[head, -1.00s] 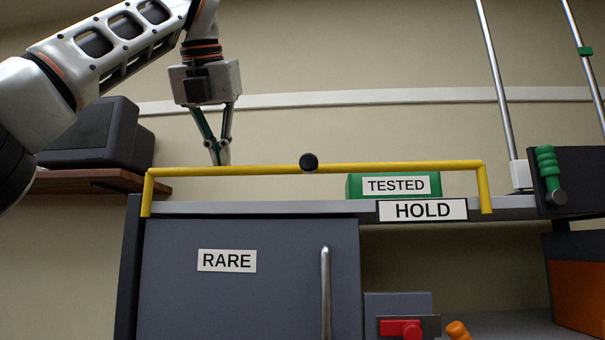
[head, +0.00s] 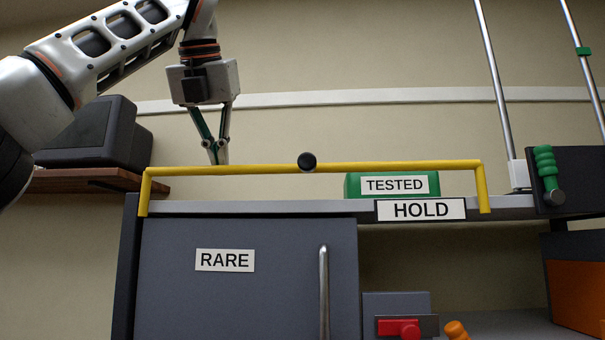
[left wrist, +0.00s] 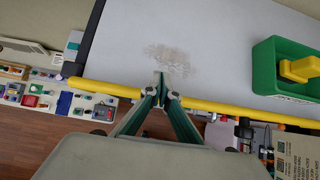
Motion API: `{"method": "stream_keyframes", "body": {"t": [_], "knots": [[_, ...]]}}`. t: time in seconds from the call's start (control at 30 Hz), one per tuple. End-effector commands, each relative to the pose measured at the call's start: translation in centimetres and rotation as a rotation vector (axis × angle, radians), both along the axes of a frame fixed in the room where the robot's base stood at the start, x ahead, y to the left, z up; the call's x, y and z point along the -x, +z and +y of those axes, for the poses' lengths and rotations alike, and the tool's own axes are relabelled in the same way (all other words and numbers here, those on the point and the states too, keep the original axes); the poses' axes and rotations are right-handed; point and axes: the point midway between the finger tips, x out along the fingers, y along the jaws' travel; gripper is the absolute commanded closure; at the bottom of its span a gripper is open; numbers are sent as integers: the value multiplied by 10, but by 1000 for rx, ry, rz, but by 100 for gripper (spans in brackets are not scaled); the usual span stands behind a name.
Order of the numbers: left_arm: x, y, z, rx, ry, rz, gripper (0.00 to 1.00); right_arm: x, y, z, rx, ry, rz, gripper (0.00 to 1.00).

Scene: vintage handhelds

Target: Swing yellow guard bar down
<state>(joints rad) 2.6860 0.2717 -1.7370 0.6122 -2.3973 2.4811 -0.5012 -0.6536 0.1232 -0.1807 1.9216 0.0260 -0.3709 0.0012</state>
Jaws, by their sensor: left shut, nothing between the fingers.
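The yellow guard bar (head: 400,166) runs level along the front of the shelf top, above its edge, with a bent leg at each end. In the left wrist view the bar (left wrist: 215,107) passes beside and below my fingers. My left gripper (head: 219,161) points down behind the bar, left of the knob, with its fingertips together and empty. In the left wrist view the closed tips (left wrist: 161,78) are over the pale shelf top; I cannot tell whether they touch it. My right gripper is not in view.
A green box labelled TESTED (head: 361,187) stands on the shelf (head: 270,207); the wrist view shows a yellow thing inside it. A HOLD sign (head: 421,210) hangs at the front. Below is a grey RARE door (head: 280,285). Metal posts rise at right.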

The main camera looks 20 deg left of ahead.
Motion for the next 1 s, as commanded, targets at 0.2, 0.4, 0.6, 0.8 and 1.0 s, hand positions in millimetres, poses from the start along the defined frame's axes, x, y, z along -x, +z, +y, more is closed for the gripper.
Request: {"method": "stream_keyframes", "body": {"t": [0.2,0.4,0.6,0.8,1.0], "knots": [[0,0,0,0,0,0,100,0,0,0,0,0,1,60],[5,1,-1,-1,1,-1,100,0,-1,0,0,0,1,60],[18,3,-3,0,0,-1,100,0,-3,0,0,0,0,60],[23,3,-5,0,0,0,100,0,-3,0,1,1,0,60],[23,3,-5,0,0,0,100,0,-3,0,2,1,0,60]]}}
